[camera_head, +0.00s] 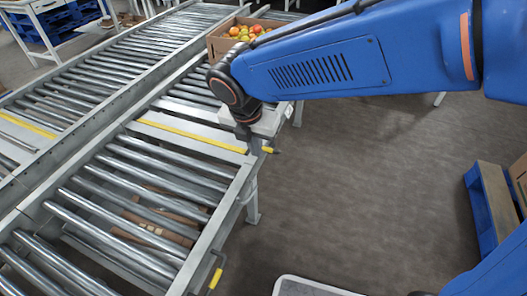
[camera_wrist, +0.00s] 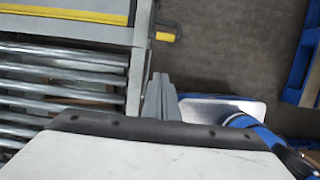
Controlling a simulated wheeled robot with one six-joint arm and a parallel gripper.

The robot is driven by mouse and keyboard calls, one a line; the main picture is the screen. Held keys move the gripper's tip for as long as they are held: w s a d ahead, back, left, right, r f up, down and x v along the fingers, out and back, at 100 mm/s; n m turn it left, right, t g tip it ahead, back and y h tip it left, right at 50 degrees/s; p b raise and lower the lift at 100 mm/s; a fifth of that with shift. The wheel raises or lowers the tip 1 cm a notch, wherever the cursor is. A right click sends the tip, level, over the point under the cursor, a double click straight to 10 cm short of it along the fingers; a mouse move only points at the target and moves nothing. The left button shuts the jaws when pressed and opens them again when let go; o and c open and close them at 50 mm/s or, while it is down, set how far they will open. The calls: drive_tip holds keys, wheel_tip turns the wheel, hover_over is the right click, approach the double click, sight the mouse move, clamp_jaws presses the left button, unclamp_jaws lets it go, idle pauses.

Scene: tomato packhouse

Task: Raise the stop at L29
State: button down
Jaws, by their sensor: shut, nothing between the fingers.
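A lever with a yellow grip (camera_head: 268,149) sticks out from the right rail of the near roller conveyor, and it also shows in the wrist view (camera_wrist: 165,36). A grey plate with a yellow strip (camera_head: 190,135) crosses the rollers at that spot; the strip shows in the wrist view (camera_wrist: 70,12) too. A second yellow-gripped lever (camera_head: 215,278) sits nearer on the same rail. I can read no L29 label. My gripper (camera_head: 254,146) points down by the rail, close to the first lever; in the wrist view its fingers (camera_wrist: 160,84) are together and empty. Contact with the lever cannot be told.
A cardboard box of tomatoes (camera_head: 228,42) stands farther up the conveyor. A brown flat piece (camera_head: 160,230) lies under the rollers. A blue and wood pallet (camera_head: 490,205) stands on the right. The grey floor (camera_head: 350,185) between is clear.

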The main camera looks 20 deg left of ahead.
drive_tip(key=shift+f, duration=0.1)
drive_tip(key=x, duration=1)
drive_tip(key=w+r, duration=0.2)
drive_tip(key=w, duration=0.1)
drive_tip(key=shift+w+d+r, duration=0.15)
drive_tip(key=shift+w+r, duration=0.05)
drive_tip(key=shift+w, duration=0.05)
drive_tip(key=shift+r, duration=0.1)
